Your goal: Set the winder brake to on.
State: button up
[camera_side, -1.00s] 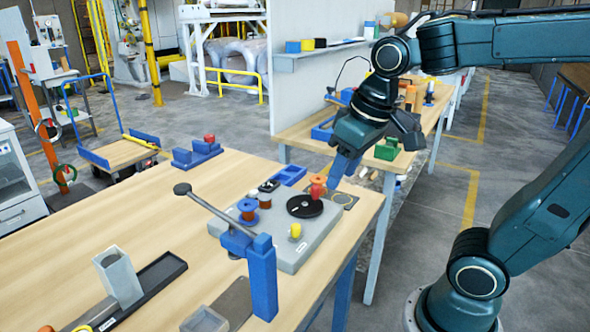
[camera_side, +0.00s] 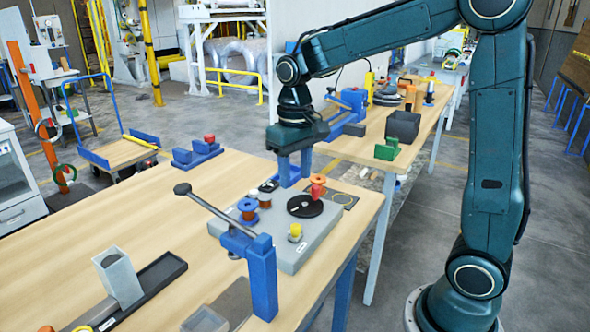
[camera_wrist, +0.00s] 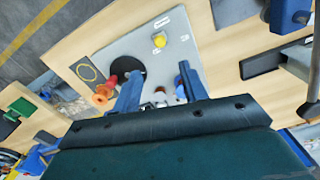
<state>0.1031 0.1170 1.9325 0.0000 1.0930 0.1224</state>
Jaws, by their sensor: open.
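The winder is a grey base plate (camera_side: 290,260) with a black disc (camera_side: 304,206), a yellow knob (camera_side: 295,231) near its front label, and a small black-and-white fitting (camera_side: 268,185) at the back. Which part is the brake, and its setting, I cannot tell. My gripper (camera_side: 295,182) is open, pointing down over the back of the plate. In the wrist view the fingers (camera_wrist: 160,70) are apart with nothing held between them. The yellow knob (camera_wrist: 159,40) lies beyond the fingertips there, and the black disc (camera_wrist: 130,68) is partly behind the left finger.
An orange-red spool (camera_side: 317,186) stands beside the disc, near my fingers. A blue-flanged spool (camera_side: 247,208) stands at the plate's left. A blue post (camera_side: 262,280) with a long grey lever (camera_side: 212,209) rises at the front.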

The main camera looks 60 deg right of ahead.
aim_at(296, 225)
jog(key=shift+f, duration=0.1)
jog(key=shift+f, duration=6.8)
grip_shut()
